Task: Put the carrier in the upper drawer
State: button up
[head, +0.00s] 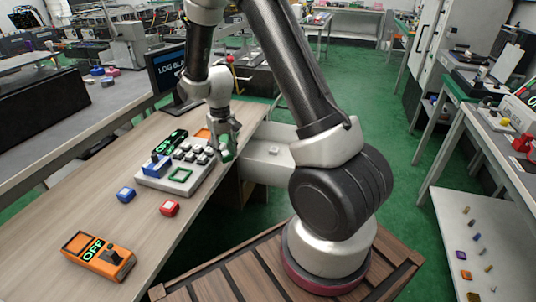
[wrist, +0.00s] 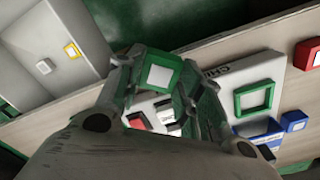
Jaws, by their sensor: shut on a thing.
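My gripper (head: 226,140) is shut on a small square piece with a green rim and white face, apparently the carrier (head: 228,154). The carrier also shows between the fingertips in the wrist view (wrist: 161,73). My gripper holds it above the right edge of the table, beside the grey panel. A pale open drawer (head: 262,158) sticks out to the right of the table, partly behind my arm. It appears to be the pale tray at the upper left of the wrist view (wrist: 25,75), with a small white knob-like piece and a yellow-rimmed piece in it.
A blue block (head: 126,194), a red block (head: 170,208) and an orange lever box (head: 99,256) stand on the wooden table (head: 50,215). A monitor stands behind.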

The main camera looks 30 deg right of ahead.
aim_at(274, 160)
jog(key=i+l, duration=0.2)
jog(key=l, duration=0.2)
jog(key=i+l+z, duration=0.1)
jog(key=i+l, duration=0.15)
jog(key=l, duration=0.15)
jog(key=i+l, duration=0.2)
jog(key=l, duration=0.15)
jog(key=i+l+z, duration=0.1)
jog(key=i+l, duration=0.15)
jog(key=l, duration=0.15)
